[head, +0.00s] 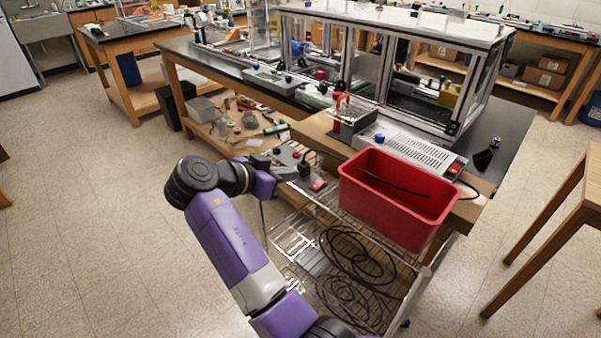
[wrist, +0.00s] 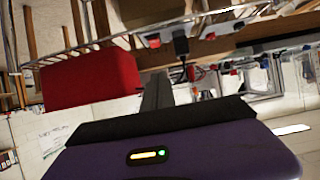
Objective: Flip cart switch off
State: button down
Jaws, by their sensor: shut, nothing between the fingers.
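The wire cart (head: 300,238) stands in front of the bench. A grey outlet box (head: 292,156) with a black plug sits at the cart's upper left edge. A red rocker switch (head: 318,185) is on its near right end. The switch also shows in the wrist view (wrist: 153,41), left of the black plug (wrist: 181,45). Whether it is on or off is too small to tell. My gripper (head: 288,171) is just left of the switch and box in the head view. In the wrist view my gripper (wrist: 157,76) is shut and empty, its tips below the switch, seemingly apart from it.
A red bin (head: 385,205) sits on the cart right of the switch. Coiled black cables (head: 355,265) lie on the lower wire shelf. The bench with a framed enclosure (head: 395,60) stands behind. A wooden table (head: 570,215) is at right. Floor at left is clear.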

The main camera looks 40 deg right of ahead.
jog(key=shift+f+v, duration=0.2)
jog(key=shift+v, duration=0.9)
jog(key=shift+a, duration=0.1)
